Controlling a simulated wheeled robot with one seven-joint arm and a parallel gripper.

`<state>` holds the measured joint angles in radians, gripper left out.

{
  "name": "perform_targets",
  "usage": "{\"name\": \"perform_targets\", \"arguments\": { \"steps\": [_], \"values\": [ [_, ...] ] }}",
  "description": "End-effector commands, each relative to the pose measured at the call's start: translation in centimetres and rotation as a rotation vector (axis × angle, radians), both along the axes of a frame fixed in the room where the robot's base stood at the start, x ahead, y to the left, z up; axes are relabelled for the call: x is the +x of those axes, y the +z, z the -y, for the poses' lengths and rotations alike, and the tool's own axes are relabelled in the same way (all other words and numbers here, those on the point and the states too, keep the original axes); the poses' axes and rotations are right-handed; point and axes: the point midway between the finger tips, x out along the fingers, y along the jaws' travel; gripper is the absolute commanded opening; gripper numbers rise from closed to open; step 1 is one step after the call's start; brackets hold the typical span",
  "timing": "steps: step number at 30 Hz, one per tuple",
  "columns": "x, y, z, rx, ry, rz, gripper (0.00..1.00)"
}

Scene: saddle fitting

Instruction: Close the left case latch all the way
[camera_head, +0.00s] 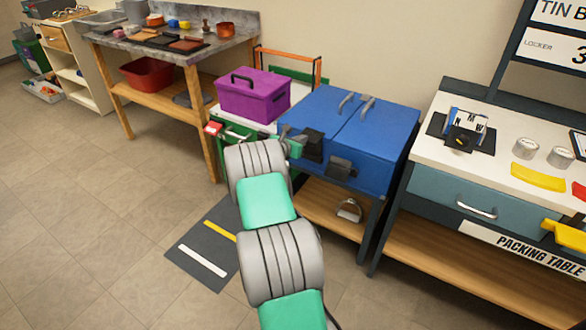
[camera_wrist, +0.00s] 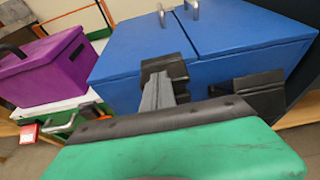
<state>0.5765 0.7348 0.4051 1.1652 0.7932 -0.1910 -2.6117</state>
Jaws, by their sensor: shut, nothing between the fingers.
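The blue case (camera_head: 350,122) stands on a stand, with two lids and grey handles on top; it also shows in the wrist view (camera_wrist: 225,68). The black left latch (camera_head: 313,143) is on its front face, and in the wrist view the latch (camera_wrist: 164,67) is partly hidden behind my fingers. How far it is closed I cannot tell. The black right latch (camera_head: 340,167) is further right on the same face (camera_wrist: 262,96). My gripper (camera_wrist: 157,92) is shut and empty, its fingertips right at the left latch; whether they touch it I cannot tell.
A purple toolbox (camera_head: 253,94) stands on a white-topped green unit just left of the case. A packing table (camera_head: 425,140) is close on the right. A metal, stirrup-like piece (camera_head: 349,210) lies on the shelf below. The floor in front is open.

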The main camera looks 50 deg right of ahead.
Motion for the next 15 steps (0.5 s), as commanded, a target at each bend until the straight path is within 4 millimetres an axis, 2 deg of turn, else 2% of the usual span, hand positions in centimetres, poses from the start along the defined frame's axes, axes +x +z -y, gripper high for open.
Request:
{"name": "perform_targets", "arguments": {
  "steps": [4, 8, 15],
  "values": [
    [-0.1, 0.4, -1.7, 0.002, 0.002, -0.003, 0.0],
    [-0.6, 0.8, -4.3, 0.001, 0.0, -0.003, 0.0],
    [-1.3, 4.8, -8.4, 0.002, -0.001, -0.001, 0.0]
  ]
}}
